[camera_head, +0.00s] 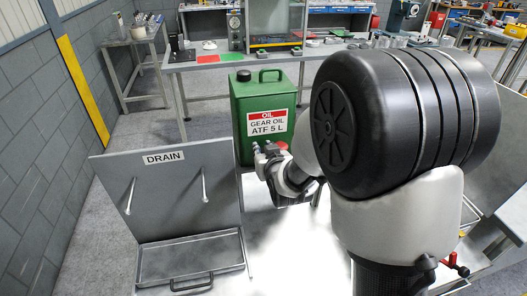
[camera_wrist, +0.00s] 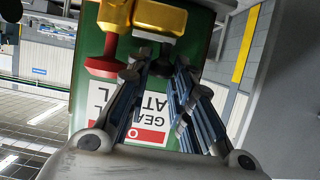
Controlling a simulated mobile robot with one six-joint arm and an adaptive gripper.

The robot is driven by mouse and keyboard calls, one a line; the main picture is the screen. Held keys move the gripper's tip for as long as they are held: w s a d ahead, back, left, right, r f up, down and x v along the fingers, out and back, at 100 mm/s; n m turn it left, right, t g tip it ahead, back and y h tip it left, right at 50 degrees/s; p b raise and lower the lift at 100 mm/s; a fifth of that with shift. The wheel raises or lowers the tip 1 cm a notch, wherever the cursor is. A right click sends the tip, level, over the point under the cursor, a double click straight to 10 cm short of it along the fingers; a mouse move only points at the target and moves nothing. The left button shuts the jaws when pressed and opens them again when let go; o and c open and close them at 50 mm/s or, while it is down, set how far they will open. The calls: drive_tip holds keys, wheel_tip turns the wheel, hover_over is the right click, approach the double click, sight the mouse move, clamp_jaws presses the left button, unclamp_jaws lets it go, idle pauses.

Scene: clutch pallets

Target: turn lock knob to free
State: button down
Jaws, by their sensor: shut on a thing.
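A gold-coloured fitting (camera_wrist: 160,16) shows at the top of the wrist view. The exact contact is partly hidden between the fingertips. In the head view my gripper (camera_head: 262,158) is in front of the green oil can (camera_head: 244,104), with a small red part (camera_head: 282,146) by it.
A metal panel marked DRAIN (camera_head: 164,185) with two pegs and a shallow tray (camera_head: 190,262) stands at the left. A workbench (camera_head: 210,62) with tools is behind the can. My arm covers much of the right side. Floor shows at the left.

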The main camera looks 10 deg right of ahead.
drive_tip(key=shift+a+m+h, duration=0.15)
drive_tip(key=shift+m+h, duration=0.25)
drive_tip(key=shift+h, duration=0.1)
drive_tip(key=m+g+h+p, duration=0.1)
drive_tip(key=m+h+p, duration=0.1)
drive_tip(key=m+g+h+p, duration=0.1)
drive_tip(key=m+h+p, duration=0.1)
drive_tip(key=p, duration=0.1)
drive_tip(key=m+h+p, duration=0.2)
drive_tip(key=h+p, duration=0.1)
drive_tip(key=shift+w+a+r+m+g, duration=0.15)
drive_tip(key=shift+w+a+m+g, duration=0.15)
drive_tip(key=shift+a+g, duration=0.1)
drive_tip(key=shift+d, duration=0.1)
drive_tip(key=c, duration=1.8)
unclamp_jaws()
drive_tip(key=shift+o, duration=0.2)
drive_tip(key=v, duration=1.2)
